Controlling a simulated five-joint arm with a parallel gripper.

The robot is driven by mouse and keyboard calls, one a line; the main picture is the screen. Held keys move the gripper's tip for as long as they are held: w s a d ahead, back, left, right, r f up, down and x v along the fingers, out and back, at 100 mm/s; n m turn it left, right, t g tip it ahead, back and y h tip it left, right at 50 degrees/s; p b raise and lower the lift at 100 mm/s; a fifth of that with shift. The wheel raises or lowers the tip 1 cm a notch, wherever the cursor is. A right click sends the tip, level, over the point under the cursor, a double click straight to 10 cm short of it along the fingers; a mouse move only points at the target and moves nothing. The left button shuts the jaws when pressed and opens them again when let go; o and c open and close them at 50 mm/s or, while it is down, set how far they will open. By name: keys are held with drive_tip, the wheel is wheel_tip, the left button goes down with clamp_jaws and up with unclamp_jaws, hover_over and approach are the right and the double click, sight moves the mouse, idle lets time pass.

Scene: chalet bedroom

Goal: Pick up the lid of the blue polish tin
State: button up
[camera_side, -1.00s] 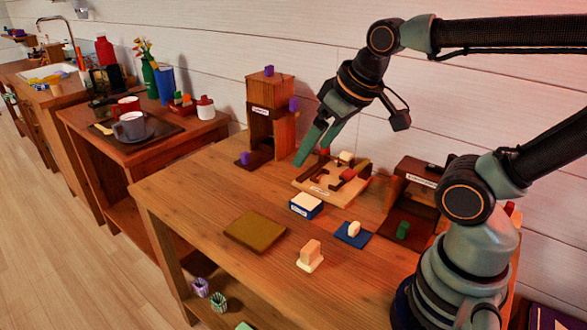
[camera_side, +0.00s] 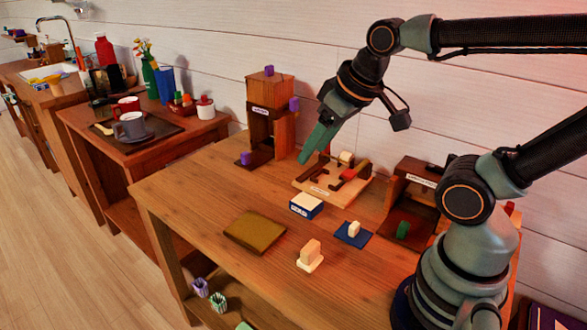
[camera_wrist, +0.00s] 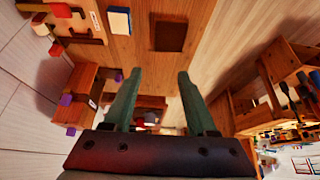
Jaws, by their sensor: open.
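A blue box with a white top and a small label (camera_side: 306,206) sits on the wooden table, in front of the wooden rack. It also shows at the top of the wrist view (camera_wrist: 118,20). A flat blue square with a cream knob (camera_side: 351,235) lies to its right and nearer; I cannot tell which of these is the tin's lid. My gripper (camera_side: 303,160) hangs above the back of the table, behind and above the blue box, pointing down. In the wrist view its green fingers (camera_wrist: 158,72) are spread apart with nothing held between them.
A wooden rack with dark pegs (camera_side: 318,188) stands just below and right of my fingers. A tall wooden stand with purple blocks (camera_side: 270,98) is to the left. A flat olive-brown square (camera_side: 254,233) and a cream block (camera_side: 310,254) lie in front. The table's left part is bare.

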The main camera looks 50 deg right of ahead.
drive_tip(key=d+f+n+g, duration=0.3)
drive_tip(key=d+f+n, duration=0.3)
drive_tip(key=n, duration=0.2)
drive_tip(key=n+g, duration=0.3)
drive_tip(key=n, duration=0.7)
hover_over(356, 224)
wheel_tip(356, 224, down, 6)
drive_tip(key=shift+f, duration=6)
drive_tip(key=shift+w, duration=0.1)
clamp_jaws()
